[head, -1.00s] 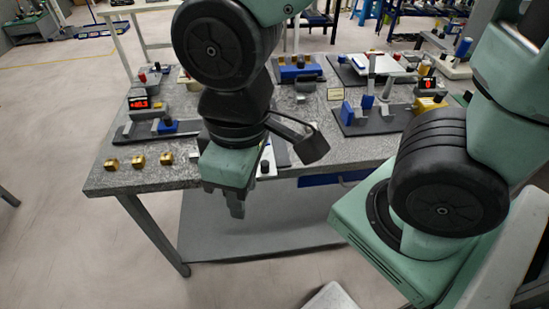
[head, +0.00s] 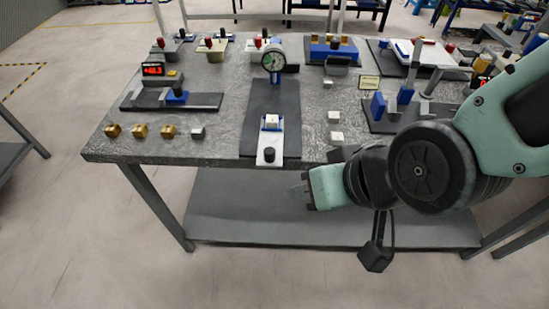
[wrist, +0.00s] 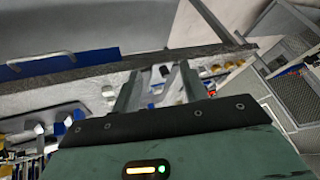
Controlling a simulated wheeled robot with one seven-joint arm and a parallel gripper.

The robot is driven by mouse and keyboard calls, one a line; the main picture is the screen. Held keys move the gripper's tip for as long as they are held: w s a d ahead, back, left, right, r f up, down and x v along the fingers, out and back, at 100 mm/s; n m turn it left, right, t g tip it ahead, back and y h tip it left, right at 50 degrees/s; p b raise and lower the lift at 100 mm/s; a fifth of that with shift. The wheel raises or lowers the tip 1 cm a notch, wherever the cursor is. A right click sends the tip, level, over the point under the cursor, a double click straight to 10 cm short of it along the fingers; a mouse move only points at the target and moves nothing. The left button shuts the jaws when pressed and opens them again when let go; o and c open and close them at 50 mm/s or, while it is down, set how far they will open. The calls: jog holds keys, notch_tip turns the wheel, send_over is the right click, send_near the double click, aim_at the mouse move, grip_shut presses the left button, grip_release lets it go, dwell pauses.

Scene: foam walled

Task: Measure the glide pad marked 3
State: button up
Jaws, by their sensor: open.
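Small pale blocks, which look like the glide pads, are on the grey table (head: 215,155). One pad (head: 197,132) is at the left, two pads (head: 334,117) (head: 336,138) are right of the dial gauge, and one pale block (head: 271,122) sits on the gauge's white slide. No number is readable on any. The round dial gauge (head: 273,62) stands behind a dark base plate (head: 262,100). My gripper (head: 304,190) is past the table's front edge, low and pointing left, apart from all pads. In the wrist view my open fingers (wrist: 160,85) have nothing visibly held between them.
Several gold blocks (head: 139,130) line the front left. A red-digit display (head: 154,69) stands behind a slide fixture (head: 172,100) at left. A blue upright fixture (head: 378,106) is at right, with a small sign (head: 369,83) beside it. A lower shelf (head: 250,215) lies under the table.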

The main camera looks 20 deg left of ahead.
aim_at(271, 155)
jog(key=s+a+f+t+y+b, duration=0.2)
jog(key=a+f+t+y+b, duration=0.15)
jog(key=f+t+b, duration=0.6)
jog(key=w+a+t+p, duration=0.1)
jog(key=w+a, duration=0.1)
jog(key=w, duration=0.3)
jog(key=w+a+p, duration=0.1)
jog(key=w+a, duration=0.2)
jog(key=w, duration=0.2)
jog(key=w+a+t+p, duration=0.1)
jog(key=w+a+p, duration=0.1)
jog(key=w, duration=0.3)
jog(key=shift+w+a+f+m+t+h, duration=0.1)
jog(key=shift+w+a+m+t+h, duration=0.2)
jog(key=shift+a, duration=0.25)
jog(key=shift+c, duration=0.2)
